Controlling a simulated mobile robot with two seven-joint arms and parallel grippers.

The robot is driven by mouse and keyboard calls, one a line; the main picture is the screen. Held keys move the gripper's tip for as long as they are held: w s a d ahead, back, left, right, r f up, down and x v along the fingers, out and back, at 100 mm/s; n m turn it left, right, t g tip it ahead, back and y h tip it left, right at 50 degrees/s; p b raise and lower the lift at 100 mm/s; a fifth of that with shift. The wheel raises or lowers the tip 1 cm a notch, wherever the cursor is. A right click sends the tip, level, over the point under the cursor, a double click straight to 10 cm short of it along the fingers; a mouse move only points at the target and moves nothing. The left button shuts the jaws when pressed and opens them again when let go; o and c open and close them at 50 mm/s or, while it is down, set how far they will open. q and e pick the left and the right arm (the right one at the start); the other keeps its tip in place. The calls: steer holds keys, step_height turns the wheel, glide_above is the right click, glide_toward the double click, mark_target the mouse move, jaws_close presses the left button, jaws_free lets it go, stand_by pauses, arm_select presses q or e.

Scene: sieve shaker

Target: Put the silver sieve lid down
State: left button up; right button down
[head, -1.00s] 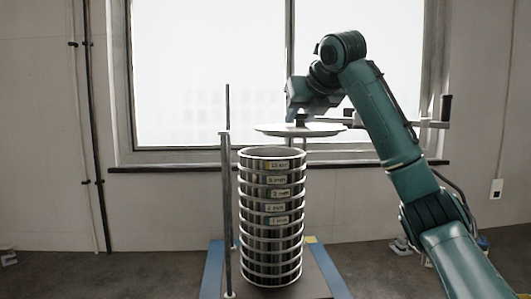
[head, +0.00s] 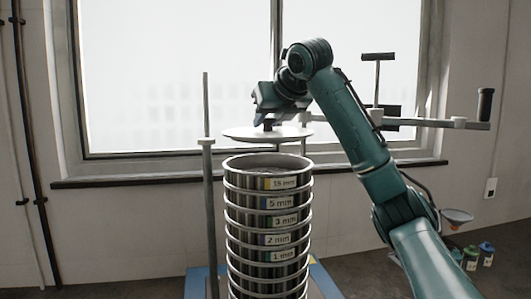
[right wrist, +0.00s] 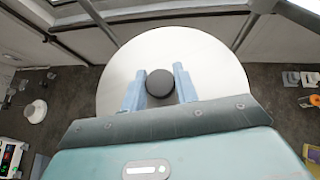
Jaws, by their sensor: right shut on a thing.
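The silver sieve lid (head: 250,135) is a thin round disc with a dark knob. It hangs about level above the sieve stack (head: 268,225), with a visible gap to the top rim. My right gripper (head: 268,123) is shut on the lid's knob from above. In the right wrist view the dark knob (right wrist: 160,83) sits between the two blue fingers, with the pale lid (right wrist: 212,60) spread out behind. The stack is a tall column of metal sieves with size labels. My left gripper is not in view.
A metal post (head: 208,190) stands close to the left of the stack. A bar with a black handle (head: 485,104) extends to the right behind my right arm. The shaker's blue base (head: 198,283) is below. A funnel (head: 457,215) and small bottles (head: 487,254) are at the right.

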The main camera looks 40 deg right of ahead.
step_height(320, 180, down, 2)
steer(key=shift+s+f, duration=0.1)
steer(key=shift+s, duration=0.05)
steer(key=shift+f, duration=2.05)
steer(key=c, duration=1.1)
jaws_free()
steer(key=v, duration=1.2)
